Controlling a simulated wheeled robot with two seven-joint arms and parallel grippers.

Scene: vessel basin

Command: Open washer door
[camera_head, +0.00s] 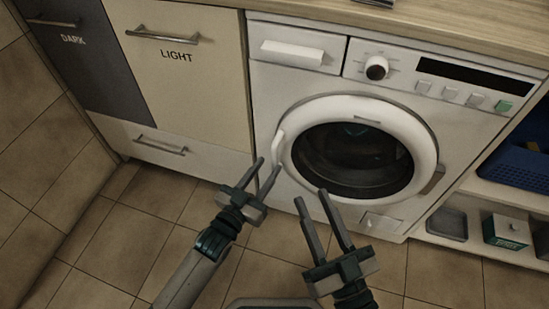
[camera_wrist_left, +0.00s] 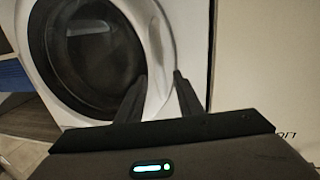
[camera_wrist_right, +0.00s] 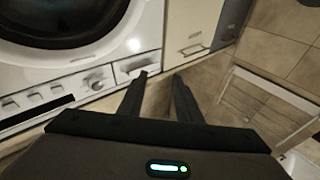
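The white washer (camera_head: 300,85) stands under the counter. Its round door (camera_head: 412,125) has a white ring and dark glass and looks closed. A white handle (camera_head: 279,148) sits on the ring's left side. My left gripper (camera_head: 270,163) is open, its fingertips close to the handle's lower end; I cannot tell whether they touch. In the left wrist view the door's white rim (camera_wrist_left: 159,45) shows beyond the parted fingers (camera_wrist_left: 160,75). My right gripper (camera_head: 310,194) is open and empty in front of the door's lower left. The right wrist view shows its parted fingers (camera_wrist_right: 158,77).
Light (camera_head: 205,75) and dark (camera_head: 85,55) laundry fronts with bar handles stand left of the washer. A shelf at right holds a blue basket (camera_head: 515,165), a grey tray (camera_head: 447,224) and a green-white box (camera_head: 506,231). The tiled floor (camera_head: 130,230) in front is clear.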

